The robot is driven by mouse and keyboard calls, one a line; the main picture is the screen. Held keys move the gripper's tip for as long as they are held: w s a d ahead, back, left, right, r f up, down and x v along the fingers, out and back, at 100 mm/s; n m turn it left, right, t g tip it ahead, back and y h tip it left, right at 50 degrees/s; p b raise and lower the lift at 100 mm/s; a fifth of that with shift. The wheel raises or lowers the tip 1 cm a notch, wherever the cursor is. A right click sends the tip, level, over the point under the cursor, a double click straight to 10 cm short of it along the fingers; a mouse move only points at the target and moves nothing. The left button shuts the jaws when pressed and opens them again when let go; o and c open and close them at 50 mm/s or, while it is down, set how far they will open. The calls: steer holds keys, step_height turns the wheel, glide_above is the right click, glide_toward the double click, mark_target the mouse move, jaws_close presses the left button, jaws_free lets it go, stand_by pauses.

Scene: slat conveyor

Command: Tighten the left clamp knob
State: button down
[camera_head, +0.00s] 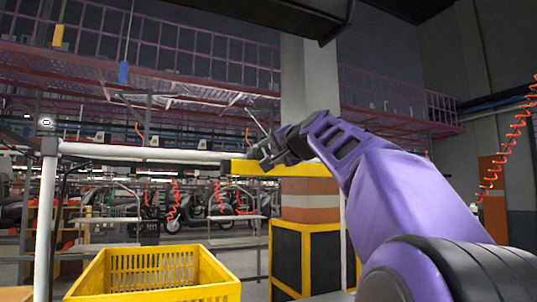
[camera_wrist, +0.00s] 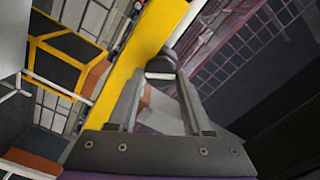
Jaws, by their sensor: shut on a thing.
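My gripper (camera_head: 265,156) is at the left end of a yellow beam (camera_head: 310,170) in the head view. In the wrist view its two grey fingers (camera_wrist: 160,80) reach up and close on a dark, rounded clamp knob (camera_wrist: 162,62). The knob sits at the right edge of the yellow beam (camera_wrist: 125,68). In the head view the knob cannot be told apart from the dark gripper parts. No second knob can be made out, and the knob's turn and tightness cannot be judged.
A white rail (camera_head: 150,153) runs left from the beam. A yellow crate (camera_head: 150,270) stands below at the front left. A column (camera_head: 308,85) with a black and yellow guard (camera_head: 288,258) stands behind. A red coiled hose (camera_head: 515,130) hangs at the right.

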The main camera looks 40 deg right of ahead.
steer(key=m, duration=0.5)
steer(key=shift+m, duration=0.4)
stand_by(0.4)
steer(key=shift+c, duration=1.6)
jaws_free()
steer(key=shift+f, duration=0.1)
